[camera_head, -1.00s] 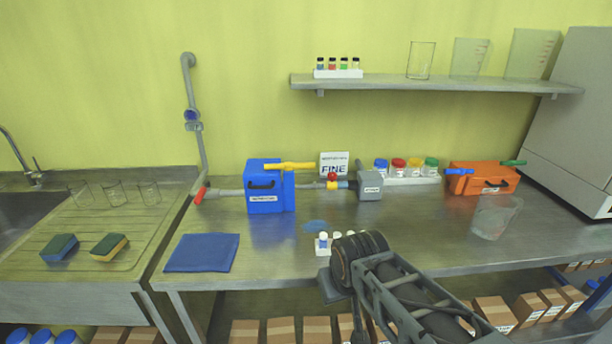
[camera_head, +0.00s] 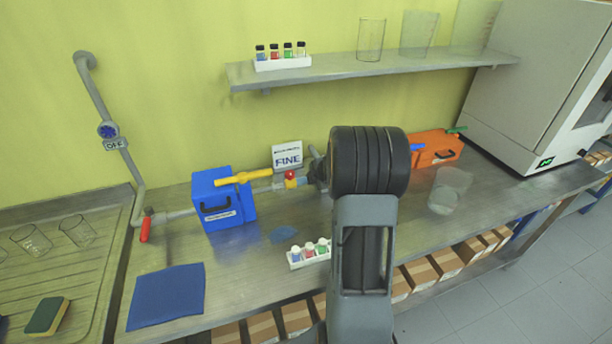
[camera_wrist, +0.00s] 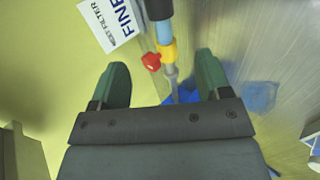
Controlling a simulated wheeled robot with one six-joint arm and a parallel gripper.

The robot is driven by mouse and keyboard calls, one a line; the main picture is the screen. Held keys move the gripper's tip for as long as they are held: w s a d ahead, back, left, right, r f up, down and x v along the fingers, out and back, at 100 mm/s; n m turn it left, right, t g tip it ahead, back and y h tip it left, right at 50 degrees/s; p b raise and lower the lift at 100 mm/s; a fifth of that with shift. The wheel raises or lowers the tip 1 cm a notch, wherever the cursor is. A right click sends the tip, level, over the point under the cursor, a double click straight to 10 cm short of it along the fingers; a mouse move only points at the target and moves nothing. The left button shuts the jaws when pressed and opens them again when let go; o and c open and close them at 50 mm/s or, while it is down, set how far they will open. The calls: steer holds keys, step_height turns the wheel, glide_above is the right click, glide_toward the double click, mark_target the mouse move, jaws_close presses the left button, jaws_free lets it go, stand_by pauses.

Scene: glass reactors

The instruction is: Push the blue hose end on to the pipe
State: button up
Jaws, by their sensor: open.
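A light blue hose end (camera_wrist: 164,33) shows in the wrist view between a dark grey end (camera_wrist: 159,8) and a yellow collar (camera_wrist: 169,52) on the grey pipe (camera_wrist: 172,78). I cannot tell whether the blue end and the collar touch. A red valve knob (camera_wrist: 151,62) sits beside the collar. In the head view the blue end (camera_head: 304,182) is small, right of the collar (camera_head: 291,183). My gripper (camera_wrist: 161,62) is open, its green fingers on either side of the pipe in the picture. Their distance from it is unclear. My arm hides the gripper in the head view.
A blue box (camera_head: 215,205) with a yellow handle (camera_head: 243,178) stands left of the collar. A FINE sign (camera_head: 287,156) stands behind. A rack of small bottles (camera_head: 309,254) is in front. An orange box (camera_head: 437,150) and a glass beaker (camera_head: 448,190) are right.

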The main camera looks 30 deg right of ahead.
steer(key=x, duration=0.4)
steer(key=b+x, duration=0.1)
steer(key=x, duration=0.8)
steer(key=shift+w+a, duration=0.1)
steer(key=shift+a, duration=0.25)
steer(key=shift+c, duration=0.3)
steer(key=c, duration=1.2)
steer(key=a, duration=0.2)
steer(key=w+a+b, duration=0.1)
steer(key=a, duration=0.1)
steer(key=shift+b, duration=0.3)
steer(key=shift+c, duration=0.2)
steer(key=shift+a, duration=0.1)
steer(key=o, duration=1.1)
steer(key=shift+w+a, duration=0.1)
steer(key=shift+a, duration=0.1)
steer(key=shift+c, duration=0.2)
steer(key=shift+o, duration=1.2)
steer(key=shift+d, duration=0.15)
